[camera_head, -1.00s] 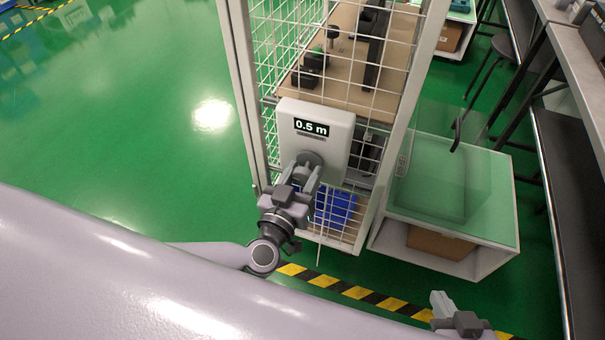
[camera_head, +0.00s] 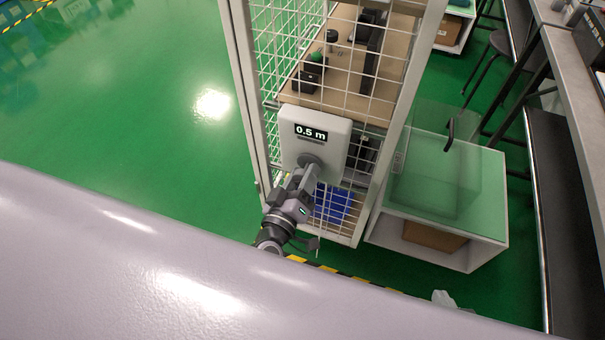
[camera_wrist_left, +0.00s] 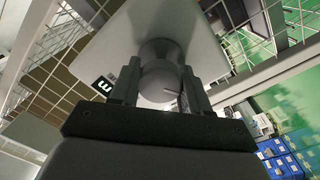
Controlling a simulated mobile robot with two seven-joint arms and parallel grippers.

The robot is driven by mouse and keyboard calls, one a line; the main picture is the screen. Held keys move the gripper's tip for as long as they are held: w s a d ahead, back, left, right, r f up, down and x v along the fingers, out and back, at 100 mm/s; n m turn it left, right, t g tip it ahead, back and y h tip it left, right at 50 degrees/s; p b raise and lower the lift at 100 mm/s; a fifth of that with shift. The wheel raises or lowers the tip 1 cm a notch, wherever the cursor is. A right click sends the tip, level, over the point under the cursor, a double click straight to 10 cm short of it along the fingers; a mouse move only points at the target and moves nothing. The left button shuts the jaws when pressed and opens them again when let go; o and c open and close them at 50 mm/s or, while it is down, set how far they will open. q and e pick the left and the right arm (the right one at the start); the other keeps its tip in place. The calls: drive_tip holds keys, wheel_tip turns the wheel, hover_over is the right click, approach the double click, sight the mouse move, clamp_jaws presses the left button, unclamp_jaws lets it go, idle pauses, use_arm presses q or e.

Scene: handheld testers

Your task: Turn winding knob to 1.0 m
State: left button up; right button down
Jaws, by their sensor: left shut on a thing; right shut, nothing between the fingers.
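A white box with a display (camera_head: 316,133) reading "0.5 m" is mounted on the front of a white wire-mesh cage. A round grey winding knob (camera_head: 311,160) sits on its lower face. My left gripper (camera_head: 308,172) is shut on the knob. In the left wrist view the knob (camera_wrist_left: 161,78) sits between the two fingers (camera_wrist_left: 160,88), with a dark line marked on its face. Part of the display (camera_wrist_left: 103,85) shows there at the left. My right gripper (camera_head: 443,298) shows only as a fingertip at the bottom of the head view.
The mesh cage (camera_head: 388,150) surrounds a shelf with dark devices (camera_head: 312,75). A blue bin (camera_head: 333,202) is low inside it. A green-topped table (camera_head: 470,190) with a clear box stands to the right. Open green floor (camera_head: 130,110) lies at left.

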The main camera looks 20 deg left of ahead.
use_arm(q)
drive_tip(key=n+b, duration=0.1)
drive_tip(key=n, duration=0.3)
drive_tip(key=shift+a+f+n, duration=0.1)
drive_tip(key=shift+n, duration=0.3)
drive_tip(key=n+b, duration=0.2)
drive_tip(key=n, duration=0.3)
drive_tip(key=shift+n+y, duration=0.3)
drive_tip(key=shift+n, duration=0.1)
drive_tip(key=shift+n+b, duration=0.35)
drive_tip(key=shift+n, duration=0.35)
drive_tip(key=o, duration=1.1)
drive_tip(key=shift+c, duration=0.2)
drive_tip(key=shift+s, duration=0.1)
